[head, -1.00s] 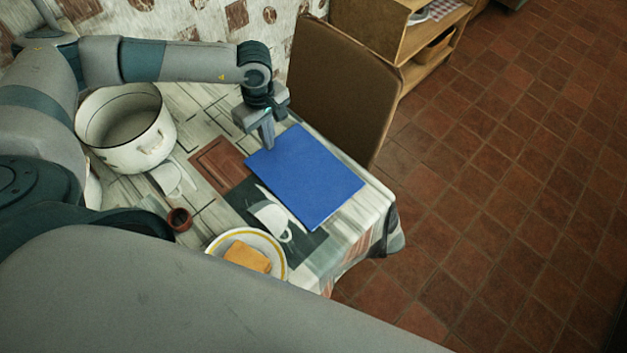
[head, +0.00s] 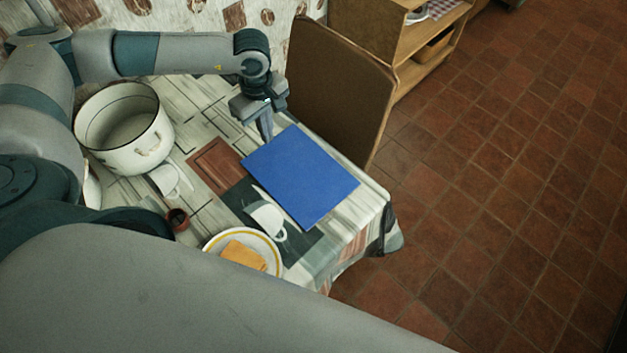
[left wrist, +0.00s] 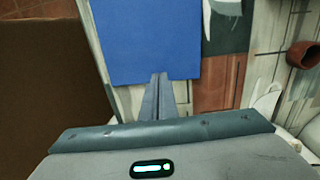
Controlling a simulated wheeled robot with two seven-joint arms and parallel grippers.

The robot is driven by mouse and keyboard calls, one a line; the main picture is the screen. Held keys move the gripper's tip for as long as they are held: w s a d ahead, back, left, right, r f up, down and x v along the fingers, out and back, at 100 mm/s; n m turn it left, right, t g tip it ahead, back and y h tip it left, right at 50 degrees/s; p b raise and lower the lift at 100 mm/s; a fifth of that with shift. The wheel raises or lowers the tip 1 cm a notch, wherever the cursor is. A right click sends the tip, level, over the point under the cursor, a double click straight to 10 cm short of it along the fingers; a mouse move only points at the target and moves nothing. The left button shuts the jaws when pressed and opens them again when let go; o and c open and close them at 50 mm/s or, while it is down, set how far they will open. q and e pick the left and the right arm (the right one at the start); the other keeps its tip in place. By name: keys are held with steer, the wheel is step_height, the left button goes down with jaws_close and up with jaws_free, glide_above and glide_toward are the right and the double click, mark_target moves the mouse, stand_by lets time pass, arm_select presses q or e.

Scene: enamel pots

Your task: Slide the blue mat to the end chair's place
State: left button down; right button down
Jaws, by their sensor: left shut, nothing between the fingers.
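The blue mat (head: 302,178) lies flat on the patterned tablecloth near the table's right end. It also fills the top of the left wrist view (left wrist: 150,40). The brown end chair (head: 340,88) stands at the table's far right end, its back upright. My left gripper (head: 267,138) is shut and empty, pointing down at the mat's far left edge. In the left wrist view its fingertips (left wrist: 159,76) are together at the mat's near edge. I cannot tell whether they touch the mat. My right gripper is not in view.
A white enamel pot (head: 124,128) stands at the table's left. A plate (head: 213,243) with an orange item (head: 243,256) sits at the near edge. A small red-brown cup (head: 178,220) stands left of it. A wooden shelf (head: 405,45) stands behind the chair.

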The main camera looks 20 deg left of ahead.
arm_select(q)
steer(key=shift+d+r+p, duration=0.3)
steer(key=shift+r+p, duration=0.1)
steer(key=shift+r, duration=0.3)
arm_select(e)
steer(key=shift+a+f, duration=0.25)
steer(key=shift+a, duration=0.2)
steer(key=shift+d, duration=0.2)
